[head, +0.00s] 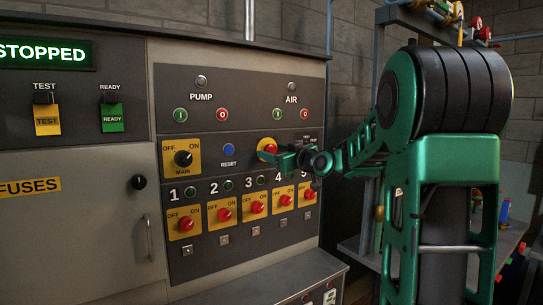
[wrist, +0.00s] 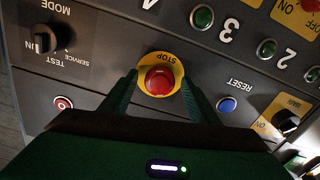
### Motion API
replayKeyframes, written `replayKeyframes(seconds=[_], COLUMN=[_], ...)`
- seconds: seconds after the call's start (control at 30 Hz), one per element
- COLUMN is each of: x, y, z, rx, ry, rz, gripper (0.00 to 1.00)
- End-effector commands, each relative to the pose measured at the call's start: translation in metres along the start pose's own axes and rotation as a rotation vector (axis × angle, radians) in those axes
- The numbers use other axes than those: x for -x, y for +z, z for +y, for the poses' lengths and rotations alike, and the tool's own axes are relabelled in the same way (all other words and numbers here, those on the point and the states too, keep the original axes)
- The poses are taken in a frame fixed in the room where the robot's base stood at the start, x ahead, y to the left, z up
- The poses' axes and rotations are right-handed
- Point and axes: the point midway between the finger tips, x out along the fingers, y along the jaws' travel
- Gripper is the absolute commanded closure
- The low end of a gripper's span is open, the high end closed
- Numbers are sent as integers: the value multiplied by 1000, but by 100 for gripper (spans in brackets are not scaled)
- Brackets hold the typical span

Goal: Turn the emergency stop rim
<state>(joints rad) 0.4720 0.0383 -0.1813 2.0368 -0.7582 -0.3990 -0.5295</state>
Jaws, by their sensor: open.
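The emergency stop is a red round knob on a yellow disc marked STOP. In the wrist view the red rim (wrist: 159,81) sits between my two fingers. In the head view the emergency stop (head: 267,148) is at the right of the control panel, partly covered by my gripper. My gripper (wrist: 160,88) is open, with one finger on each side of the knob. I cannot tell whether either finger touches it. In the head view my gripper (head: 279,158) reaches the panel from the right.
A blue RESET button (head: 229,149) is left of the stop. A row of red switches on yellow plates, such as switch 3 (head: 258,207), lies below. A TEST/SERVICE mode knob (wrist: 45,39) is near in the wrist view. A ledge (head: 270,278) juts out under the panel.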

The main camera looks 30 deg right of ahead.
Motion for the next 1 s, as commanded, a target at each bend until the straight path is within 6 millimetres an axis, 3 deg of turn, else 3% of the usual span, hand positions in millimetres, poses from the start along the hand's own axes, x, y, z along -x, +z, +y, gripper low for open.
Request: replayKeyframes(seconds=[0.33,0.5,1.0], x=[-3,-3,-3], y=[0,0,0], z=[0,0,-1], rx=[0,0,-123], ry=[0,0,-2], rz=[0,0,0], gripper=[47,86,86])
